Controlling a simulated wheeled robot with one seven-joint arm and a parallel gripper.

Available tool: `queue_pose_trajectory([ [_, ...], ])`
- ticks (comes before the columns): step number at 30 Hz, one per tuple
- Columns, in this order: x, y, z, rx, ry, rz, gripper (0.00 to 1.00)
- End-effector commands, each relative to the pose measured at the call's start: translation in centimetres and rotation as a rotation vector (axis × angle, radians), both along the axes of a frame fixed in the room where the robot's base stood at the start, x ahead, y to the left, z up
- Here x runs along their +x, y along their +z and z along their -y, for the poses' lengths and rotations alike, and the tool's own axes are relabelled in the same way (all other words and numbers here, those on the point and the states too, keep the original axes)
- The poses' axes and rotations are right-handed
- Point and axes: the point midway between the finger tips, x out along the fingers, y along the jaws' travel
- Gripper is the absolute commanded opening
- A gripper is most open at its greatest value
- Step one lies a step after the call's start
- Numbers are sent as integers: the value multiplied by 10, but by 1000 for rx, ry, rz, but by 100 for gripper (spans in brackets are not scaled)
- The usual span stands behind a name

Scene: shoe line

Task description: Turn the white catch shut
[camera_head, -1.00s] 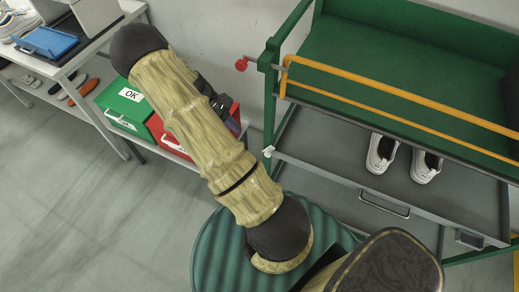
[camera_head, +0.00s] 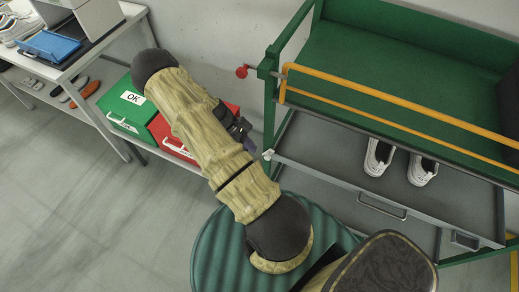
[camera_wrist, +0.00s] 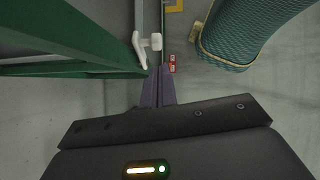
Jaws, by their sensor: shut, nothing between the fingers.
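The white catch (camera_head: 267,154) sits at the left front corner of the grey drawer (camera_head: 340,180), beside the green post of the rack. In the wrist view the catch (camera_wrist: 154,42) shows a white knob and a slanted lever just ahead of the fingers. My gripper (camera_wrist: 159,68) is shut and empty, its purple fingers together. Its tips are close below the catch in that picture; I cannot tell whether they touch. In the head view my gripper (camera_head: 249,143) is left of the catch, mostly hidden behind my arm.
A green rack (camera_head: 410,50) with a yellow rail (camera_head: 400,95) stands above the drawer. White-soled shoes (camera_head: 377,157) rest in the drawer. A red knob (camera_head: 242,72) juts out at the rack's left. Green (camera_head: 126,105) and red (camera_head: 172,140) boxes stand left.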

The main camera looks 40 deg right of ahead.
Motion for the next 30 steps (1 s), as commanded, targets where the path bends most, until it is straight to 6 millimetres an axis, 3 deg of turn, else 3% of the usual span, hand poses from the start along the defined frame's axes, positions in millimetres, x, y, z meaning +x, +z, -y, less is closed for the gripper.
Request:
queue_pose_trajectory([
  [8,-26,-21,17,0,-1,-1,0],
  [30,-38,-25,22,0,0,0,0],
])
